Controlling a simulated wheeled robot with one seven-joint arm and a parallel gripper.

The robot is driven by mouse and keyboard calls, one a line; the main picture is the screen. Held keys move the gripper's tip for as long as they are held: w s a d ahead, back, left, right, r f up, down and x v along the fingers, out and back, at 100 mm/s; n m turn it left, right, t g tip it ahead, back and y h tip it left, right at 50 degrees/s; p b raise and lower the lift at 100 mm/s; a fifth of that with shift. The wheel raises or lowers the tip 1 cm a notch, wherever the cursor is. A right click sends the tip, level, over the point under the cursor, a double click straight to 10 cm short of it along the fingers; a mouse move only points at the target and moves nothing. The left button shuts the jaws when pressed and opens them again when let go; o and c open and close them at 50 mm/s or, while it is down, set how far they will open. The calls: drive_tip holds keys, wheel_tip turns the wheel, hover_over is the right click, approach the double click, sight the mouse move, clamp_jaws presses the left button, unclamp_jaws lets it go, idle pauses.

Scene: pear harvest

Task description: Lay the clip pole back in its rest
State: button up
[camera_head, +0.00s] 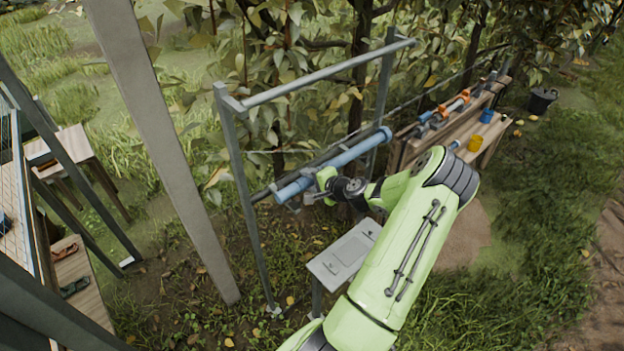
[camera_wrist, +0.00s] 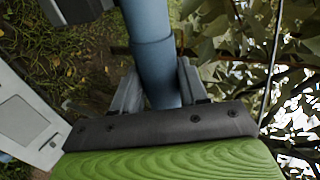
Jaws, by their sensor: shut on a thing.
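The clip pole appears to be the long blue pole (camera_head: 355,152). It lies slantwise in the picture, within the grey upright frame (camera_head: 246,200), close to a thin dark lower rail. My gripper (camera_head: 312,190) is shut on the pole towards its near left end. In the wrist view the blue pole (camera_wrist: 152,60), with a step in its thickness, runs between the two grey fingers of my gripper (camera_wrist: 158,88). Whether the pole touches the rail or any holder of its rest cannot be told. My wrist hides part of the lower frame.
A grey box-like stand (camera_head: 345,255) is below my gripper, beside my arm. A wooden bench (camera_head: 480,135) with orange tools and blue and yellow cups (camera_head: 475,143) is at the right. A black bucket (camera_head: 541,100) stands beyond. Leafy branches hang close behind the frame.

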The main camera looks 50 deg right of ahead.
drive_tip(key=shift+f, duration=0.45)
drive_tip(key=o, duration=1.3)
drive_tip(key=shift+c, duration=0.2)
drive_tip(key=shift+s, duration=0.15)
drive_tip(key=p+v, duration=0.2)
drive_tip(key=v, duration=1.3)
drive_tip(key=shift+s+r, duration=0.15)
drive_tip(key=shift+s, duration=0.05)
drive_tip(key=shift+a, duration=0.1)
